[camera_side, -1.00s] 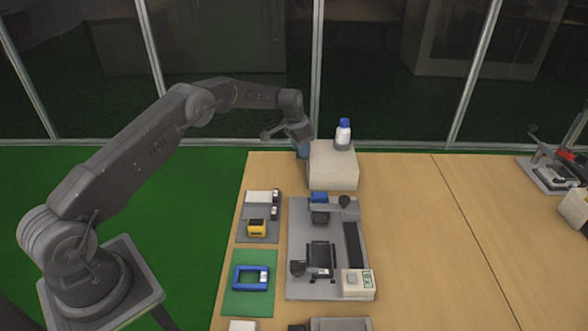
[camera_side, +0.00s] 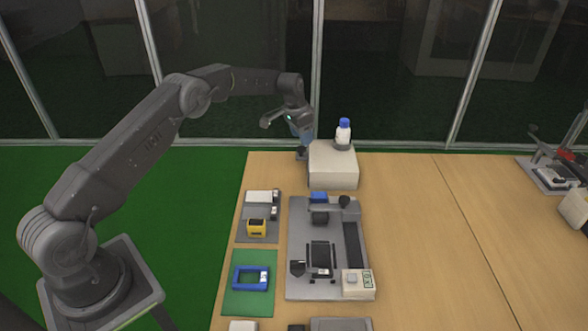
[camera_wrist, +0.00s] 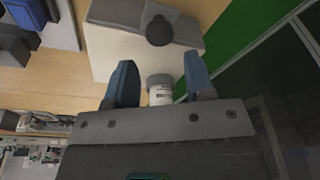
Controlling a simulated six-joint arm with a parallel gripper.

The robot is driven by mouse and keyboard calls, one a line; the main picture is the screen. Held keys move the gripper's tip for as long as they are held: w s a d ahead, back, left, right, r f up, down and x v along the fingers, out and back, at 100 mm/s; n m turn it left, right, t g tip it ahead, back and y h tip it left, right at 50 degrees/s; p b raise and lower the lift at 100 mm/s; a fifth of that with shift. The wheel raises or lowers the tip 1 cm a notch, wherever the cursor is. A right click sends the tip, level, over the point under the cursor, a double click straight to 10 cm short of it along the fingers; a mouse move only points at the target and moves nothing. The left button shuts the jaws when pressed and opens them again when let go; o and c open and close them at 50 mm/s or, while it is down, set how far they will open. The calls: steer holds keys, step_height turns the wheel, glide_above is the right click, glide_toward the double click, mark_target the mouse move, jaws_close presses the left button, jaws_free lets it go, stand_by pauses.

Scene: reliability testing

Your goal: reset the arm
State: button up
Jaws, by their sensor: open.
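My gripper (camera_side: 304,139) is above the back edge of the table, just left of a white box (camera_side: 333,168). In the wrist view its two bluish fingers (camera_wrist: 161,82) are spread apart with nothing held between them. A small dark round part (camera_side: 301,153) sits below the fingertips, beside the box.
A grey fixture plate (camera_side: 297,240) with a black device stands in front of the box. To its left are a grey plate with a yellow item (camera_side: 257,227) and a green mat with a blue frame (camera_side: 251,278). The table's right middle (camera_side: 430,240) is clear. Glass panels stand behind.

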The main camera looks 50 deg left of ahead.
steer(key=shift+r, duration=0.2)
steer(key=s+d+r+n+t, duration=0.1)
steer(key=s+d+r, duration=0.4)
steer(key=s+r, duration=0.55)
steer(key=s+d+r, duration=0.5)
steer(key=s+r, duration=0.2)
steer(key=r, duration=0.6)
steer(key=s+d+f+n+t, duration=0.1)
steer(key=s+d, duration=0.2)
steer(key=s, duration=1)
steer(key=s+d+f+n+t, duration=0.1)
steer(key=s+d, duration=0.1)
steer(key=s, duration=1.1)
steer(key=shift+d+y, duration=0.3)
steer(key=shift+d, duration=0.1)
steer(key=shift+w, duration=0.1)
